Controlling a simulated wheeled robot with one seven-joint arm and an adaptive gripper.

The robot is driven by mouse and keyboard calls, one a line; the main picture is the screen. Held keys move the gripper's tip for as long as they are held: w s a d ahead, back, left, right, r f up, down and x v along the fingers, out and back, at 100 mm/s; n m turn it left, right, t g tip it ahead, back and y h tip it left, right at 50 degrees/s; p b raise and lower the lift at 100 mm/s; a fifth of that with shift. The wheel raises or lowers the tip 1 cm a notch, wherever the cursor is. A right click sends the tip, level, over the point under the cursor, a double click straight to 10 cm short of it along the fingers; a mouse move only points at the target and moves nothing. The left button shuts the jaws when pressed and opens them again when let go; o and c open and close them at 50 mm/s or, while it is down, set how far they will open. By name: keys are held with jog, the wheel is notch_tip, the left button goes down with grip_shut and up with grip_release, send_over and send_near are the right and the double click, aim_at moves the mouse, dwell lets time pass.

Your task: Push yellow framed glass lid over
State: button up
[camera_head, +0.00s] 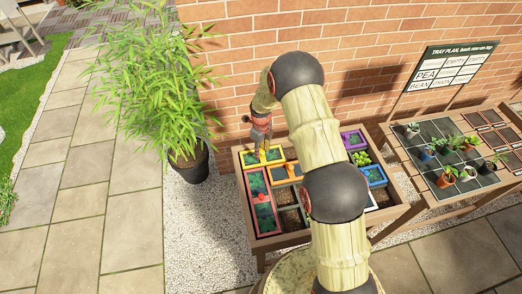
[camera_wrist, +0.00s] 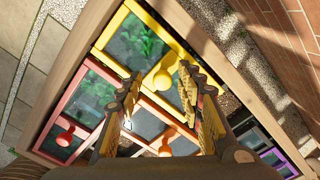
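The yellow framed glass lid (camera_wrist: 140,40) lies over a compartment with green plants under its glass, at the upper middle of the wrist view. Its round yellow knob (camera_wrist: 160,78) shows between and just beyond the fingertips. The lid also shows at the far left corner of the wooden planter in the head view (camera_head: 247,159), partly hidden by my gripper. My gripper (camera_wrist: 159,75) points down over the lid's near part with its two fingers apart and nothing held. I cannot tell whether a finger touches the knob or frame. My gripper also shows in the head view (camera_head: 263,147).
The wooden planter (camera_head: 258,247) holds other framed lids: red ones (camera_head: 250,218) at left, an orange one (camera_head: 278,176), a purple one (camera_head: 353,148) and a blue one (camera_head: 376,184). A brick wall (camera_head: 240,50) stands behind. A bamboo pot (camera_head: 190,166) is at left; a potting table (camera_head: 428,202) at right.

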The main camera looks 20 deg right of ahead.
aim_at(261, 151)
notch_tip(261, 151, up, 12)
dwell(0.4)
jog(key=shift+f, duration=0.1)
dwell(0.4)
